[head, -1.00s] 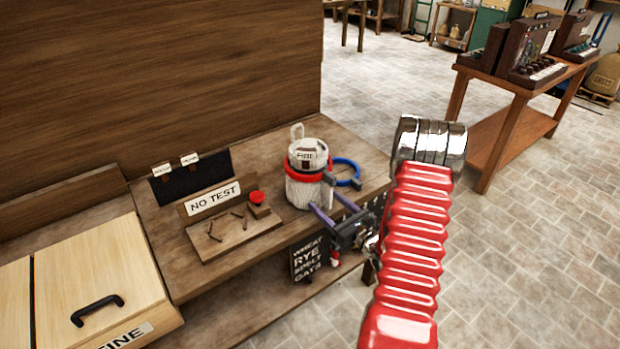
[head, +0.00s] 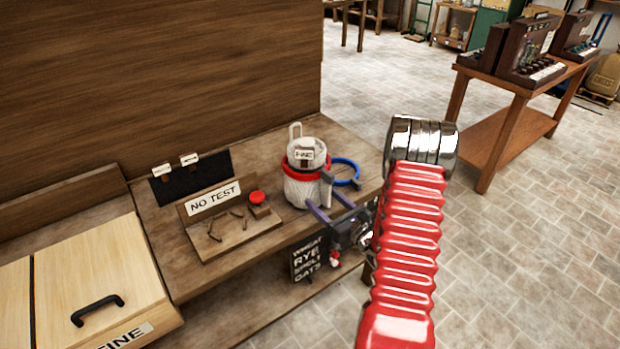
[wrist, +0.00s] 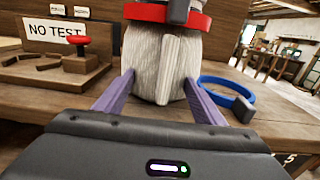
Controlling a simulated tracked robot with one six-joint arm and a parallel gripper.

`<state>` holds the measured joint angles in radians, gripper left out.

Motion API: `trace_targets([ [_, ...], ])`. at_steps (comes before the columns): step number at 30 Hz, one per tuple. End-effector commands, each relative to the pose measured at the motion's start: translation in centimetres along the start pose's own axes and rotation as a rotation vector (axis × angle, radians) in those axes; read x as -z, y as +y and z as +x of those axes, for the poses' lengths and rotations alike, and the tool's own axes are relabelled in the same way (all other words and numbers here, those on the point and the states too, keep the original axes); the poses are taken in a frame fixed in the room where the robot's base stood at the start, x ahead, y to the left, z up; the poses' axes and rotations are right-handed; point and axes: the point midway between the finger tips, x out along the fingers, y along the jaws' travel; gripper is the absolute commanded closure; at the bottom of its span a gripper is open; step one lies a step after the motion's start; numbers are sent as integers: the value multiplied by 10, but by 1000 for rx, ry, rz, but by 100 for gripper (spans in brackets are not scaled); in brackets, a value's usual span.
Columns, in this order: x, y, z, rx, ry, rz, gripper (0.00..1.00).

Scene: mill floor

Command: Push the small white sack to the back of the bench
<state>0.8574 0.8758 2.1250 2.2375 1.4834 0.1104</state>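The small white sack (head: 301,190) stands upright on the wooden bench (head: 262,148), with a red band around its upper part and a label reading FINE on its top. In the wrist view the ribbed lower sack (wrist: 160,62) fills the middle, its top cut off. My gripper (head: 328,203) is at the sack's front right. Its two purple fingers are spread apart, with the tips at the sack's near lower sides in the wrist view (wrist: 158,78). They look close to or touching the sack; I cannot tell how firmly.
A blue ring (head: 345,184) lies on the bench right of the sack. A wooden stand with a NO TEST sign (head: 213,198) and a red knob (head: 257,197) is to the left. A dark board (head: 190,178) stands behind that. Bare bench lies behind the sack, beside the tall wooden wall (head: 220,70).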

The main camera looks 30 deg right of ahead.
Motion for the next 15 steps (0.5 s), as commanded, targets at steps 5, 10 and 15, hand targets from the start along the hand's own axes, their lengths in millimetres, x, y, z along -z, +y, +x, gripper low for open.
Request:
trace_targets([
  [5,0,0,6,0,1,-1,38],
  [10,0,0,11,-1,1,-1,38],
  [15,0,1,15,-1,1,0,38],
])
